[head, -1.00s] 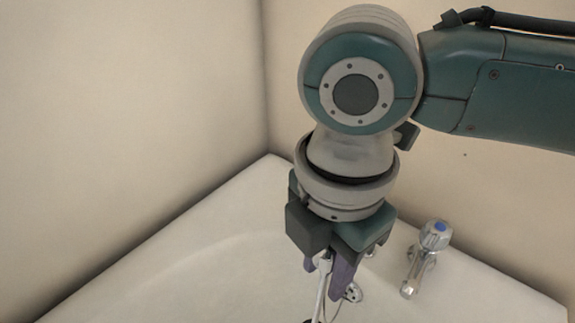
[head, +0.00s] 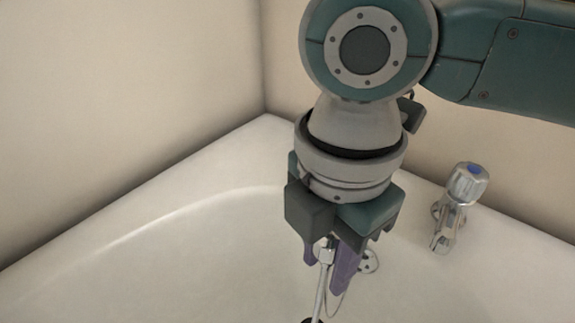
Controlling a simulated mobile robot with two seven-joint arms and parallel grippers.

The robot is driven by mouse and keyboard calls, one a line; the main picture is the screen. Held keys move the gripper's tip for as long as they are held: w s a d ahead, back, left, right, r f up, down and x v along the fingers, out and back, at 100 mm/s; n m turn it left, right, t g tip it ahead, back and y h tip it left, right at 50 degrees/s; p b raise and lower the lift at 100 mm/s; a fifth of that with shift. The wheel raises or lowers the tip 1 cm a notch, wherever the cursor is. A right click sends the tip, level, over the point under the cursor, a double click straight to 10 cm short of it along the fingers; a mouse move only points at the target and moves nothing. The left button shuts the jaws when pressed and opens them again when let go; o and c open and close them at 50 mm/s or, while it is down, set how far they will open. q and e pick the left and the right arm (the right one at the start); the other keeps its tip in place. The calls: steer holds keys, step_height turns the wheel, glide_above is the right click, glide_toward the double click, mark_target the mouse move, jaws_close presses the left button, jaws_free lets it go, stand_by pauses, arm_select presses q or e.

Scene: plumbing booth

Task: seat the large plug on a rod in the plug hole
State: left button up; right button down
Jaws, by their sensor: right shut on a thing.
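My right gripper (head: 328,262) points down over the basin, its purple fingers shut on the upper end of a thin metal rod (head: 319,295). The rod slants slightly down and to the left. At its lower end, a dark plug (head: 311,321) just shows at the bottom edge of the head view, mostly cut off. I cannot tell whether the plug touches the basin. The plug hole is not in view. My left gripper is not in view.
The white basin (head: 150,245) fills the lower view, with walls behind it at left and right. A chrome tap with a blue cap (head: 467,183) stands on the rim at the right. A round chrome overflow fitting (head: 369,261) is on the basin wall behind the fingers.

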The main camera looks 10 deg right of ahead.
step_height(320, 180, down, 19)
steer(key=b, duration=1)
steer(key=shift+r+b, duration=0.2)
steer(key=shift+b, duration=0.15)
steer(key=n+b, duration=0.1)
steer(key=f+n+b, duration=0.1)
steer(key=n, duration=0.1)
steer(key=shift+f, duration=0.25)
steer(key=n, duration=0.1)
steer(key=n+b, duration=0.1)
steer(key=n, duration=0.1)
steer(key=shift+f, duration=0.35)
steer(key=shift+f+b, duration=1.1)
steer(key=shift+b, duration=0.3)
steer(key=shift+f, duration=0.55)
steer(key=shift+f, duration=0.25)
steer(key=shift+c, duration=2.2)
jaws_free()
